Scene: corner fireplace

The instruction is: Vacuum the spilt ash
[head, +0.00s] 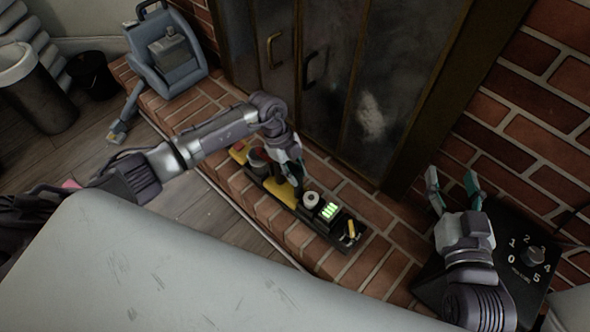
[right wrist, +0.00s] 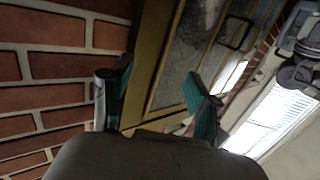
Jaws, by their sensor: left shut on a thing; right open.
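A long black tray (head: 355,222) lies along the brick hearth in front of the glass doors. A yellow-and-black tool (head: 275,209) rests in it; I cannot tell for certain whether it is a vacuum. My left gripper (head: 293,171) reaches down at the tray and is shut on a dark, handle-like part there; its fingers hide most of the grip. My right gripper (head: 454,186) is open and empty to the right of the tray, and its spread fingers show in the right wrist view (right wrist: 160,95). I cannot make out spilt ash; a pale smudge (head: 370,117) shows at the glass.
The tray also holds a white roll (head: 311,200) and a green-lit unit (head: 328,211). A black box with a numbered dial (head: 533,255) is beside my right arm. A blue-grey container (head: 168,55) stands at the hearth's left end, near a bin (head: 35,90). A pale rounded surface (head: 200,270) fills the foreground.

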